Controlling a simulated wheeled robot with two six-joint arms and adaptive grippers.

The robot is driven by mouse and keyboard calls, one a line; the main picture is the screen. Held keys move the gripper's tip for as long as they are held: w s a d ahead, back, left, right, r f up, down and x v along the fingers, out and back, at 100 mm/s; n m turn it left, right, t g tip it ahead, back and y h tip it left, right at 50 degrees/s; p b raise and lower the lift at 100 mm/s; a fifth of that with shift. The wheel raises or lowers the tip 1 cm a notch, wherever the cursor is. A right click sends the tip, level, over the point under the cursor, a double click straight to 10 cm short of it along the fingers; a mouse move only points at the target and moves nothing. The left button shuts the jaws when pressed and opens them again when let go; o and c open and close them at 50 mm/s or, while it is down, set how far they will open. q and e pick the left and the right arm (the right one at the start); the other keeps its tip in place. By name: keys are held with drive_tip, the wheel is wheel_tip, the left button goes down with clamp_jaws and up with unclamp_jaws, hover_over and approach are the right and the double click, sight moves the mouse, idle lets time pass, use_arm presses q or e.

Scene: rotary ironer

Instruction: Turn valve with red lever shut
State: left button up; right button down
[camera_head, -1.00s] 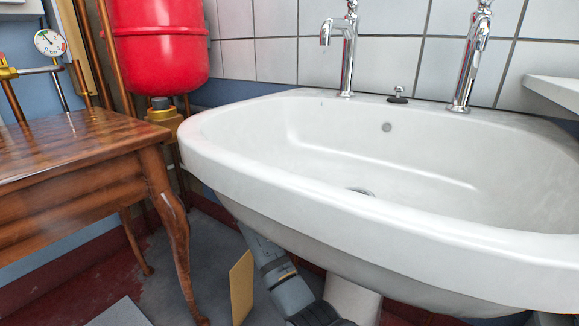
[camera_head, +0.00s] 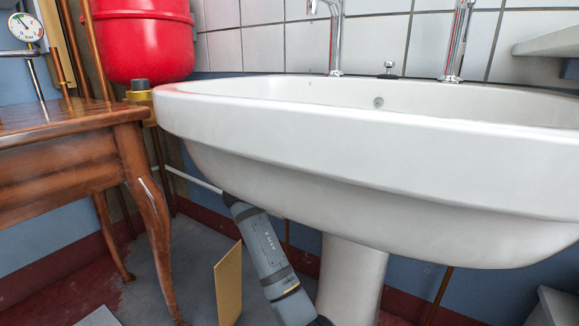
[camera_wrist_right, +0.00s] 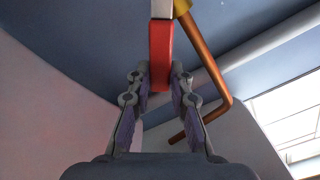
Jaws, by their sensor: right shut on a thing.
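The red lever (camera_wrist_right: 160,55) stands upright in the right wrist view, with a pale metal part at its top. My right gripper (camera_wrist_right: 160,82) is shut on the lower part of the lever, one finger on each side. A brass fitting (camera_wrist_right: 181,7) and a bent copper pipe (camera_wrist_right: 211,60) are just right of the lever. In the head view, my grey arm reaches up under the white sink (camera_head: 350,140); the lever and valve are hidden there. My left gripper is in neither current view.
The sink's pedestal (camera_head: 350,280) stands right of my arm. A wooden table (camera_head: 65,150) is at the left, and a tan panel (camera_head: 229,286) stands upright between its leg and my arm. A red tank (camera_head: 143,38) and a gauge (camera_head: 26,28) are behind.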

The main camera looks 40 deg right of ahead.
drive_tip(key=s+d+f+m+b, duration=0.1)
drive_tip(key=s+f+m+b, duration=0.2)
drive_tip(key=f+m, duration=0.3)
drive_tip(key=shift+s+d+f+m+b, duration=0.2)
drive_tip(key=shift+f+m+b, duration=0.35)
drive_tip(key=shift+m, duration=1.65)
drive_tip(key=shift+r, duration=0.15)
drive_tip(key=c, duration=1.2)
unclamp_jaws()
